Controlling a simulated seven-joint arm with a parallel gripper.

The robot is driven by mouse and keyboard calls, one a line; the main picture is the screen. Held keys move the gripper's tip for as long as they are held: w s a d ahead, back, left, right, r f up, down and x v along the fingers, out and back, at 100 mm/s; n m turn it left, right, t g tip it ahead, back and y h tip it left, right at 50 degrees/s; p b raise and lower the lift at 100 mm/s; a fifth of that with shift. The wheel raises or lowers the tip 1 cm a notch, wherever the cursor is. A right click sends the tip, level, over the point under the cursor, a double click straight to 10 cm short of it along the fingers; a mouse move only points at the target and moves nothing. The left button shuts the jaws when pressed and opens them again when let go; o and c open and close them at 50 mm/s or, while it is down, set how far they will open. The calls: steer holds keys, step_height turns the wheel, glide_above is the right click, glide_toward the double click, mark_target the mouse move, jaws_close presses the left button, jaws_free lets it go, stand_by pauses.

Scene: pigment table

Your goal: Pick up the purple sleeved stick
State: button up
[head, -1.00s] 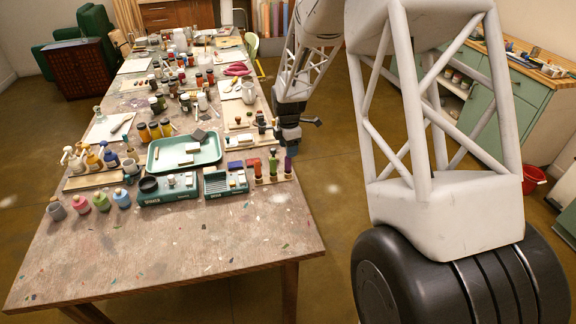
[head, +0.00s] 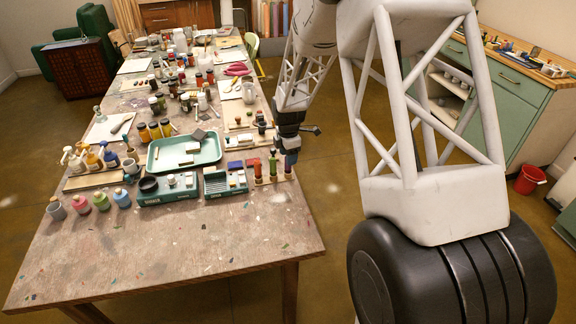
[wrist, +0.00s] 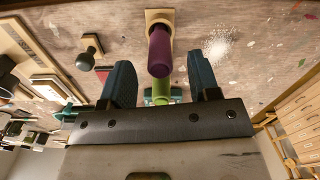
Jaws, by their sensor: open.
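The purple sleeved stick (wrist: 160,52) stands out from a pale wooden base in the wrist view. My gripper (wrist: 160,72) is open, with one blue-grey finger on each side of the stick and a visible gap to each. In the head view my gripper (head: 290,156) is at the table's right edge, at the right end of the row of sticks, and mostly hides the purple one. A green stick (head: 273,165) and a red stick (head: 257,169) stand to its left. A green piece (wrist: 161,92) also shows between the fingers, beyond the purple stick.
A teal box (head: 215,187) with small blocks stands left of the sticks. A teal tray (head: 157,165) lies behind it. Stamps with dark knobs (wrist: 90,48) stand near my gripper in the wrist view. The table's front part (head: 190,250) is mostly clear.

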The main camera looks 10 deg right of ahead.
steer(key=shift+f, duration=2.1)
steer(key=c, duration=1)
steer(key=shift+r, duration=0.15)
steer(key=shift+r, duration=1.4)
steer(key=shift+s+r, duration=0.25)
steer(key=s+r, duration=0.1)
steer(key=s, duration=1.4)
steer(key=shift+s+a+r, duration=0.2)
steer(key=shift+s+a, duration=0.05)
steer(key=shift+a, duration=0.05)
